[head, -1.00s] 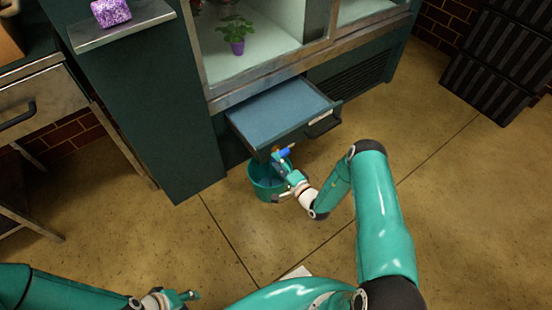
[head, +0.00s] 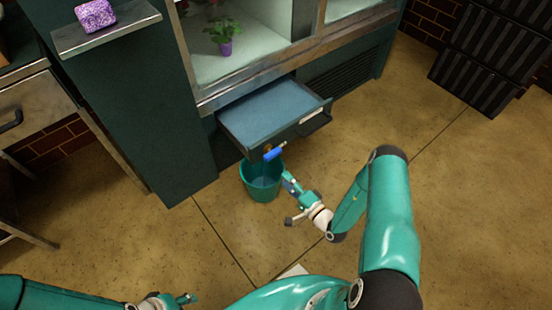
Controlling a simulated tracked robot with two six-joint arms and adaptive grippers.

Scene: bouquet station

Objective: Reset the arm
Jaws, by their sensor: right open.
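My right gripper (head: 288,181) is open and empty, in front of the cabinet, just right of the teal bucket (head: 262,180). A small blue thing (head: 273,153) with an orange-brown part sits at the drawer's lower front, just above the bucket; the gripper is apart from it. My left gripper (head: 187,298) is low at the bottom edge, away from everything; its fingers are too small to tell open or shut.
An open drawer (head: 265,112) juts from the green cabinet above the bucket. A potted plant (head: 225,36) stands in the display case. A purple box (head: 95,14) sits on a shelf at upper left. Dark crates (head: 485,60) are stacked at upper right. The floor at right is clear.

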